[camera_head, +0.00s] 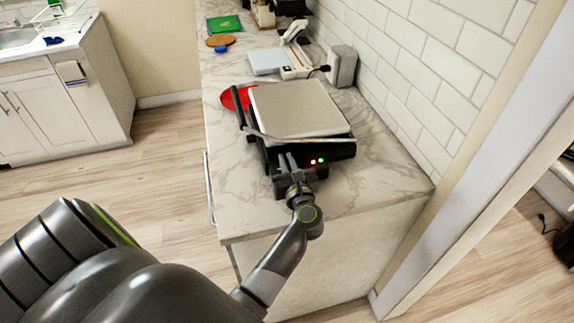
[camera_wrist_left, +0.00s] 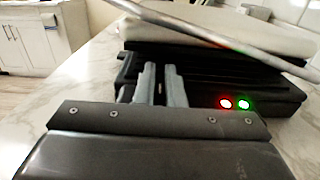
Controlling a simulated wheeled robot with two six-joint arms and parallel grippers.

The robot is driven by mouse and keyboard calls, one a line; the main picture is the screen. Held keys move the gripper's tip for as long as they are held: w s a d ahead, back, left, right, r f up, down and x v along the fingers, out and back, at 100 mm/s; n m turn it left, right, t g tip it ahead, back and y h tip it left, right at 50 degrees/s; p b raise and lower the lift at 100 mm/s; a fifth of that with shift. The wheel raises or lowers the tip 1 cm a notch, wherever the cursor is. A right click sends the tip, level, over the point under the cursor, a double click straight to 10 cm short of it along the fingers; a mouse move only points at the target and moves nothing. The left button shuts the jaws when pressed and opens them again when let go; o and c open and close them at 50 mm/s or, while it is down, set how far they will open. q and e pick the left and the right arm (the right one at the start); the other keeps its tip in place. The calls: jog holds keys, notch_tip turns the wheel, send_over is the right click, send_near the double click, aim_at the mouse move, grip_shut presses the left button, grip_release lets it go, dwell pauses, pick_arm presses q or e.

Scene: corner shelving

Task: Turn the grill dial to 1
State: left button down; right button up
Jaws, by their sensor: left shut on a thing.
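The grill (camera_head: 298,106) sits on the marble counter, with a pale lid, a metal handle bar and a black base; its black base (camera_wrist_left: 205,68) also shows in the wrist view. A red and a green light (camera_head: 317,161) glow on its side facing me. My left gripper (camera_head: 288,163) is at this side, left of the lights. In the wrist view its two grey fingers (camera_wrist_left: 162,75) are close together against the black base, shut on the dial, which they mostly hide. The dial's number marks cannot be read. My right gripper is not in view.
The counter (camera_head: 375,185) is bare to the right of the grill. A red round thing (camera_head: 232,97) lies at the grill's left. A white scale-like device (camera_head: 296,66) and a grey box (camera_head: 342,65) stand behind, near the tiled wall.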

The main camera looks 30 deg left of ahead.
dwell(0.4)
pick_arm(q)
jog(key=c, duration=1.5)
grip_release()
